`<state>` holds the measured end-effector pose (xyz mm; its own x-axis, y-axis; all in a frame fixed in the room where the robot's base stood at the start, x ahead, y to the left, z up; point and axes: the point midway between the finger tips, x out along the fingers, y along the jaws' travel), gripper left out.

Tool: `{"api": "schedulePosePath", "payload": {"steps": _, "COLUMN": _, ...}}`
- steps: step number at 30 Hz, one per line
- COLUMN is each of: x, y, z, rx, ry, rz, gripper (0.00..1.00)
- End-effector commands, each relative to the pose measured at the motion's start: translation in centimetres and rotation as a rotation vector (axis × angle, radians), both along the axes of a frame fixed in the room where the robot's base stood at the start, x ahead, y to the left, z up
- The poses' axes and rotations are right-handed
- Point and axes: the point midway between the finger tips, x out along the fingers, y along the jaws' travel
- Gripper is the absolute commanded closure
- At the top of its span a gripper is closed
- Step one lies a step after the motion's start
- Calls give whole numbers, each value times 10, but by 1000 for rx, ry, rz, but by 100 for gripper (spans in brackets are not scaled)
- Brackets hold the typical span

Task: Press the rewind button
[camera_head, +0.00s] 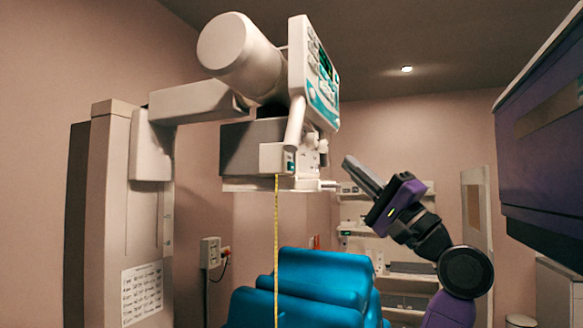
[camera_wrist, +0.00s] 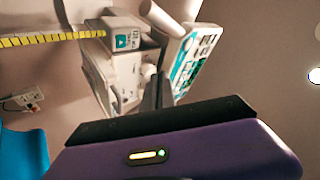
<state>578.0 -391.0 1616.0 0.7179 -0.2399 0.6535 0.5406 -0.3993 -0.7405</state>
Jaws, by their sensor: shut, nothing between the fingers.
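A yellow tape measure (camera_head: 276,235) hangs straight down from a pale box-shaped housing (camera_head: 272,158) under the scan head. A small teal square (camera_head: 291,167) is on the housing's side. It looks like the rewind button, but its marking is too small to read. It shows in the wrist view as a teal square with a white symbol (camera_wrist: 122,42). My gripper (camera_head: 348,160) is shut and empty, to the right of the housing and apart from it. In the wrist view my gripper's fingers (camera_wrist: 159,78) point up, to the right of the teal square.
A control panel with teal keys (camera_head: 323,98) sits above the housing, close to my fingers in the wrist view (camera_wrist: 190,58). A blue chair (camera_head: 318,280) stands below. A purple-sided unit (camera_head: 540,150) is at right, and shelves (camera_head: 405,267) are behind.

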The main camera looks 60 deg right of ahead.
Motion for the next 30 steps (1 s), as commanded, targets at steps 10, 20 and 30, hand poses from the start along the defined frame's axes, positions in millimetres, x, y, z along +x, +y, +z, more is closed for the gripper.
{"api": "schedulePosePath", "payload": {"steps": 10, "x": 32, "y": 3, "z": -1, "rx": -1, "ry": 1, "rz": 3, "gripper": 100}}
{"api": "schedulePosePath", "payload": {"steps": 20, "x": 73, "y": 6, "z": 0, "rx": 0, "ry": 1, "rz": 2, "gripper": 100}}
{"api": "schedulePosePath", "payload": {"steps": 30, "x": 88, "y": 7, "z": 0, "rx": -1, "ry": 0, "rz": -1, "gripper": 100}}
